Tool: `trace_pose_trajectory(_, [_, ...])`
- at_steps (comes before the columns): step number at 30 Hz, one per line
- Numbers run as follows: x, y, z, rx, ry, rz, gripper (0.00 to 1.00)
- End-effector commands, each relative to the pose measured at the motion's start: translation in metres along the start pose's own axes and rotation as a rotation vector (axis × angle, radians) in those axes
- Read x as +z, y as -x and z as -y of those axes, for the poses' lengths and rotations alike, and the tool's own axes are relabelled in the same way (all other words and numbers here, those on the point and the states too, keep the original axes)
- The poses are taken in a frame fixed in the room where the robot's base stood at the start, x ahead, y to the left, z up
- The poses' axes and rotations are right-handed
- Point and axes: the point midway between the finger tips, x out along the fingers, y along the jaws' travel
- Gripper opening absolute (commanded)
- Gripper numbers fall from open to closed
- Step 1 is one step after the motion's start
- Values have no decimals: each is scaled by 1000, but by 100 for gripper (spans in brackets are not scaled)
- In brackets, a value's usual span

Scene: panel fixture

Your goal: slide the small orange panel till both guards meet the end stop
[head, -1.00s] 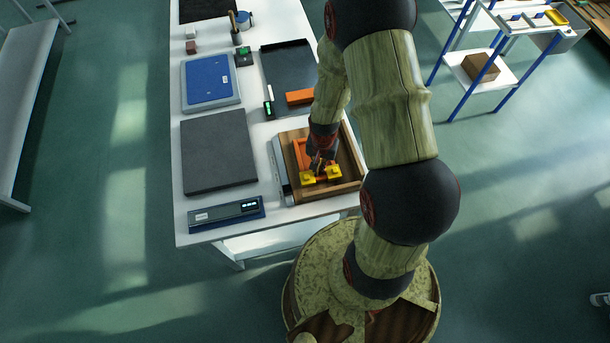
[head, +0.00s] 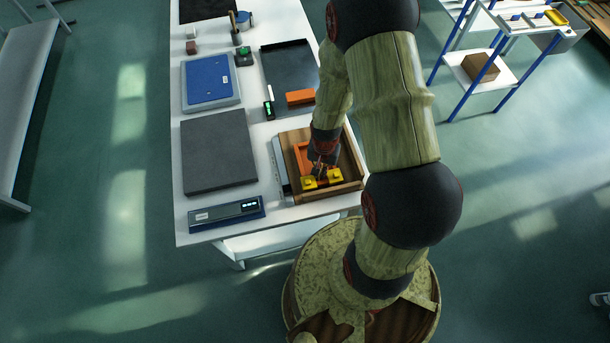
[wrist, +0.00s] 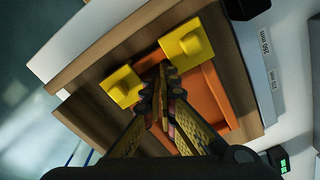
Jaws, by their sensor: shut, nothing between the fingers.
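The small orange panel (head: 303,155) lies in a shallow wooden fixture (head: 350,165) at the table's near right corner; it also shows in the wrist view (wrist: 212,92). Two yellow guards, a left one (head: 309,183) and a right one (head: 335,175), sit at its near edge. In the wrist view they are the upper guard (wrist: 187,43) and the lower guard (wrist: 122,86). My gripper (wrist: 161,78) is shut and empty, its tips between the guards at the panel's edge. I cannot tell whether the guards touch the fixture's near wall (head: 326,194).
A grey slab (head: 218,152) and a scale with a lit display (head: 226,214) stand left of the fixture. A dark tray (head: 287,65) with an orange block (head: 300,97) lies behind it. A blue-topped plate (head: 208,78) is farther left.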

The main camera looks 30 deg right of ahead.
Motion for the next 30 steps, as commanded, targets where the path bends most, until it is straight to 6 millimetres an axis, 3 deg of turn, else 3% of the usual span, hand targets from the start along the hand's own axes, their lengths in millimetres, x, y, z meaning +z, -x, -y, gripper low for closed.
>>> trace_pose_trajectory(30, [17,0,-10,1,0,2,0])
